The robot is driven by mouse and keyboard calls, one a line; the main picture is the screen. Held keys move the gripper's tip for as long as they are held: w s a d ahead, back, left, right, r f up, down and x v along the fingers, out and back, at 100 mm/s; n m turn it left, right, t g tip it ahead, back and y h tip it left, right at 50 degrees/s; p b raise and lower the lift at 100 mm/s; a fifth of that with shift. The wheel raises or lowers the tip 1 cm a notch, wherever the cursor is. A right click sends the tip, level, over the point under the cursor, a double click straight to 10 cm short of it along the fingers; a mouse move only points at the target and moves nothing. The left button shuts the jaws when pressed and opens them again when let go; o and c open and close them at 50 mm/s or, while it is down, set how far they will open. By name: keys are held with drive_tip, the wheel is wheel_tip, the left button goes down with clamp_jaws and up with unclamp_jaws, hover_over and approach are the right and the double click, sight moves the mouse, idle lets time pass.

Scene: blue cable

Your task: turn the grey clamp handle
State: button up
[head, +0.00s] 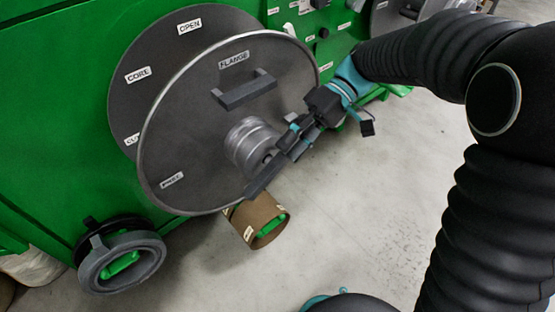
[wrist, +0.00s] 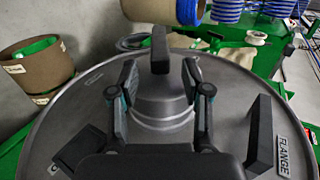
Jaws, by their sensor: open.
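The grey clamp handle seems to be the dark upright bar (wrist: 160,50) in the wrist view, standing at the far side of the round grey hub (wrist: 160,105), between my fingertips as seen. My gripper (wrist: 162,80) is open, one finger on each side of the hub and bar. I cannot tell whether either finger touches. In the head view my gripper (head: 285,150) is at the right of the hub (head: 250,143), which sits mid-disc. There my gripper partly covers the hub's end, and I cannot pick out the clamp handle clearly.
The large grey flange disc (head: 180,130) carries a dark grab handle (head: 245,90) by the FLANGE label; another dark bar (head: 262,180) lies below the hub. A brown cardboard core (head: 243,215) is under the disc. A grey ring (head: 140,240) is lower left.

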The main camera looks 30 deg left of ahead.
drive_tip(key=v, duration=0.5)
drive_tip(key=shift+w+d+r, duration=0.1)
drive_tip(key=shift+w+r, duration=0.1)
drive_tip(key=shift+w, duration=0.1)
